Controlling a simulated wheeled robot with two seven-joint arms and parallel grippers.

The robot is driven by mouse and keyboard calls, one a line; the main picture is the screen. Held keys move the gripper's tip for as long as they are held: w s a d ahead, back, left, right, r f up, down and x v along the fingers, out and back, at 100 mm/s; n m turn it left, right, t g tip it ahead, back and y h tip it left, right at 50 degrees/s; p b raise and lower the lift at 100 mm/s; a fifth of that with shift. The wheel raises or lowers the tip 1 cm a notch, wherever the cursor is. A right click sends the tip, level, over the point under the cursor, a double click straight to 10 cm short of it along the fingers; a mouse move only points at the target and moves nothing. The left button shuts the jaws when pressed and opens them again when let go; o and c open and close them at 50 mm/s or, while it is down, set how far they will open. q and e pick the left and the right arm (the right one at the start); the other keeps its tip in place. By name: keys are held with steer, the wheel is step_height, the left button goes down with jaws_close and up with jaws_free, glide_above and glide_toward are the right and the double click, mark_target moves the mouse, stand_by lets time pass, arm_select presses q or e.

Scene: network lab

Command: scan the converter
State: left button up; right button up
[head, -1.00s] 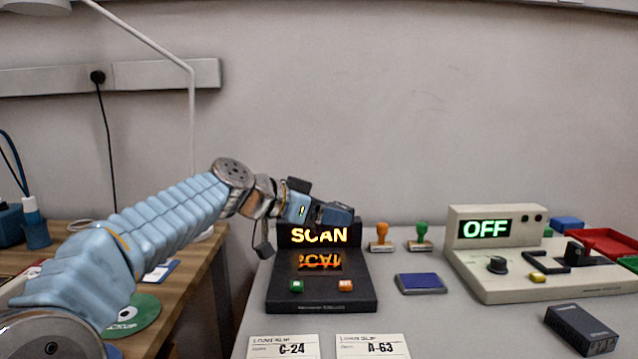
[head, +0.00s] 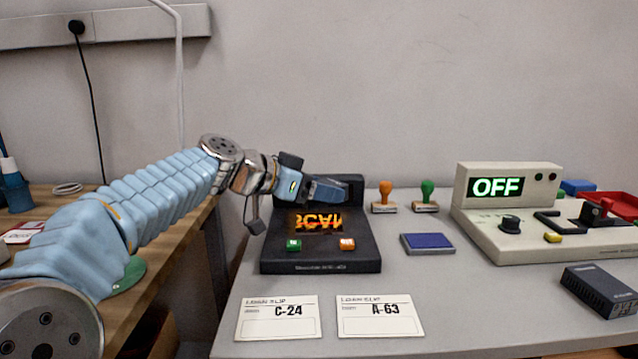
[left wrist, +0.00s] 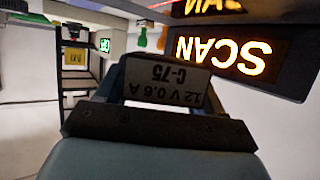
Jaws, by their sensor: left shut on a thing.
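My left gripper (head: 312,188) is shut on a dark box, which I take as the converter (head: 329,191). It holds the box in front of the upright display of the black scanner (head: 320,266), above its sloping glass. In the left wrist view the converter (left wrist: 165,78) shows a grey label, upside down, reading "12 V 0.6 A" and "C-75". The scanner display (left wrist: 235,60) is lit with "SCAN" there. In the head view the gripper and box cover most of that display; mirrored orange letters show on the glass. My right gripper is out of view.
Two slips, C-24 (head: 279,317) and A-63 (head: 380,316), lie in front of the scanner. To its right are two stamps (head: 384,200), a blue pad (head: 428,243), a beige device reading "OFF" (head: 508,225) and another dark box (head: 598,290).

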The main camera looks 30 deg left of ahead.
arm_select(q)
steer(key=shift+r, duration=0.2)
step_height(320, 180, up, 6)
steer(key=p, duration=0.4)
steer(key=shift+f, duration=0.1)
